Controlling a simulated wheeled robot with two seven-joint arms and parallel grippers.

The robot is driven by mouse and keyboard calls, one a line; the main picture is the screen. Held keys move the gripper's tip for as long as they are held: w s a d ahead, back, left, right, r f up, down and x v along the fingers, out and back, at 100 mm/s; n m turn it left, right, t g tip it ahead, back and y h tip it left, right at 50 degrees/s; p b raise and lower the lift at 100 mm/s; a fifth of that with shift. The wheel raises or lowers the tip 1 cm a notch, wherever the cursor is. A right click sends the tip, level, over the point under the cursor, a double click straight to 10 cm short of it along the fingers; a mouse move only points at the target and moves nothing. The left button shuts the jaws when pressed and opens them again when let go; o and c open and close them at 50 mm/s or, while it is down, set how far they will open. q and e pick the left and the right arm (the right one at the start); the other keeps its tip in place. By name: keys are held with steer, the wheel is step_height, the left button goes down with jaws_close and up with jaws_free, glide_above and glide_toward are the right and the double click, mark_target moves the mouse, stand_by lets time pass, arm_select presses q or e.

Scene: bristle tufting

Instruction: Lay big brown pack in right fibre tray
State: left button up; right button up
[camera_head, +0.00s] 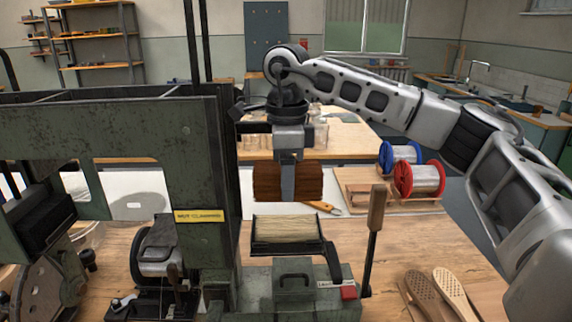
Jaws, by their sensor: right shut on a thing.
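My right gripper (288,184) is shut on the big brown pack (307,182), a dark reddish-brown bundle of fibre. The gripper points down, with its finger across the middle of the pack. The pack hangs level above and slightly behind a dark fibre tray (325,252). This tray holds pale, cream-coloured fibre. A gap shows between the pack and the tray. I cannot tell from this view whether another fibre tray stands behind the machine. My left gripper is not in view.
A green tufting machine (185,150) with a yellow label fills the left. An upright wooden-handled lever (376,210) stands right of the tray. Blue and red wire spools (425,178) sit on a wooden stand behind. Wooden brush backs (455,290) lie front right. The bench between is mostly clear.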

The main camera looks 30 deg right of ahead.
steer(key=shift+f+b, duration=0.4)
steer(key=shift+f, duration=0.35)
steer(key=shift+a+r+p, duration=0.1)
steer(key=shift+p, duration=0.2)
steer(key=shift+f+b, duration=0.8)
steer(key=shift+f, duration=0.65)
stand_by(2.2)
steer(key=o, duration=1.5)
steer(key=shift+c, duration=0.2)
